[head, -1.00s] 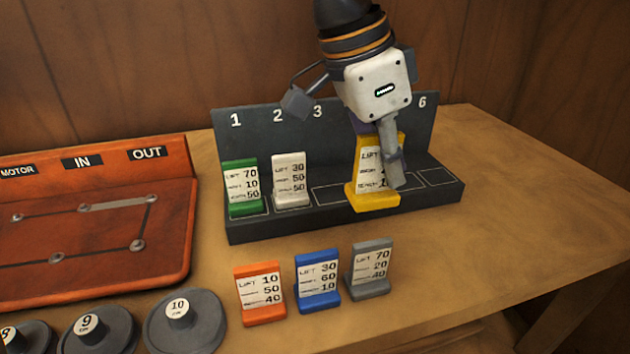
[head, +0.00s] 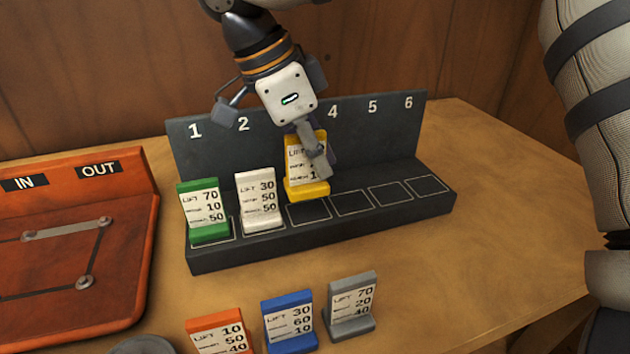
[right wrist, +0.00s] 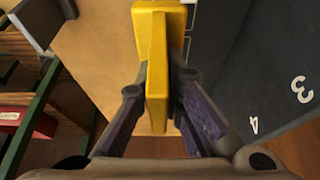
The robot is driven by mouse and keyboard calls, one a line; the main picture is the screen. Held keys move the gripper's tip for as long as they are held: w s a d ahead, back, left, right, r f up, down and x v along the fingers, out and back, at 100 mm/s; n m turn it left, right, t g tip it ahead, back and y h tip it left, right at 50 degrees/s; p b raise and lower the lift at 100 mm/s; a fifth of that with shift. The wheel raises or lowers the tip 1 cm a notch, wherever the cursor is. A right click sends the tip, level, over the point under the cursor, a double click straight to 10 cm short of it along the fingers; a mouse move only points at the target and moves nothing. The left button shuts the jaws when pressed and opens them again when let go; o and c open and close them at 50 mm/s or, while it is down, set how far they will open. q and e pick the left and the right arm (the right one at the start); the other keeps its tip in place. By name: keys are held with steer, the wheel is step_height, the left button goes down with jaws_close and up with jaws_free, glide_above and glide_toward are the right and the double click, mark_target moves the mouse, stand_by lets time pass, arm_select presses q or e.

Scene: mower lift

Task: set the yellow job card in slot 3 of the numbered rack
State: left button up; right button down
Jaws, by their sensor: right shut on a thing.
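The yellow job card (head: 307,190) is held upright by my right gripper (head: 316,150), just above or at the third marked place of the numbered rack (head: 320,232). Whether its base touches the rack floor I cannot tell; the outline of slot 3 (head: 309,210) shows below and in front of it. The right wrist view shows the yellow card (right wrist: 158,70) between the two fingers (right wrist: 160,100), with the rack's back wall (right wrist: 250,60) at right. The number 3 is hidden behind the gripper in the head view. My left gripper is not in view.
A green card (head: 203,212) stands in slot 1 and a white card (head: 259,202) in slot 2. Slots 4, 5 and 6 are empty. Orange (head: 220,335), blue (head: 289,322) and grey (head: 352,305) cards stand on the table in front. An orange panel (head: 70,250) lies left.

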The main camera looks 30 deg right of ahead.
mark_target(317, 183)
steer(key=shift+w+d+f, duration=0.1)
steer(key=shift+w+f, duration=0.15)
steer(key=shift+f, duration=0.2)
steer(key=f, duration=0.3)
steer(key=w+f, duration=0.1)
steer(key=shift+w+d+f, duration=0.1)
steer(key=shift+d+f, duration=0.2)
steer(key=shift+d, duration=0.1)
steer(key=shift+r, duration=0.1)
steer(key=c, duration=1.7)
jaws_free()
